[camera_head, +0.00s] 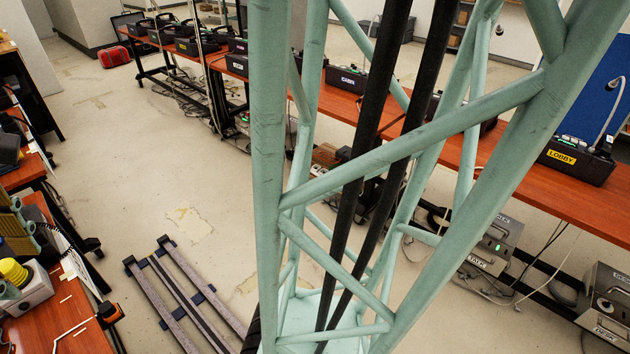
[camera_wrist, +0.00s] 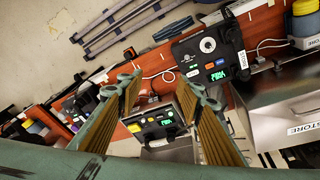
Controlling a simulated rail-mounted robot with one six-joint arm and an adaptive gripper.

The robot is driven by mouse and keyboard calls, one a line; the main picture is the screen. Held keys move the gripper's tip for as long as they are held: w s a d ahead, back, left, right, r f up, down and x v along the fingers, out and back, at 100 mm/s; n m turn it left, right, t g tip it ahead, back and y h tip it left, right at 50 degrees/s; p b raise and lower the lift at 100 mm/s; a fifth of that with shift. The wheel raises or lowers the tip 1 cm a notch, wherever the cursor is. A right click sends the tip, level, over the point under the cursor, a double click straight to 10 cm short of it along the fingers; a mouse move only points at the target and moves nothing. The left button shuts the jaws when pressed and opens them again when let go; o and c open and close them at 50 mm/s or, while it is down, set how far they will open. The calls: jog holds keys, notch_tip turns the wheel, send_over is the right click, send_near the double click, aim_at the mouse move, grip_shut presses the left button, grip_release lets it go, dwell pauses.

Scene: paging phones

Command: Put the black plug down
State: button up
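My gripper (camera_wrist: 160,84) is open in the wrist view, its two ribbed brown fingers spread wide with nothing visibly held between them. Behind the gap is a dark device with small green displays (camera_wrist: 158,122). A small black and orange piece (camera_wrist: 130,53) is at the edge of the red-brown tabletop, above the left finger. A similar piece shows in the head view (camera_head: 109,313) at the left table's edge. I cannot tell whether this is the black plug; no plug is clearly recognisable. My gripper seems to show at the head view's left edge (camera_head: 16,232), over that table.
A rail frame (camera_head: 185,295) lies on the floor. Several phone units stand on the long table (camera_head: 545,200).

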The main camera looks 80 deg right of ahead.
jog(key=s+a+r+m, duration=0.1)
jog(key=s+r+m, duration=0.1)
jog(key=s, duration=0.6)
jog(key=s+a+r+m+t, duration=0.1)
jog(key=s+a+r, duration=0.1)
jog(key=s, duration=0.6)
jog(key=shift+r+m, duration=0.3)
jog(key=shift+m, duration=0.1)
jog(key=shift+s+a, duration=0.1)
jog(key=shift+a, duration=0.05)
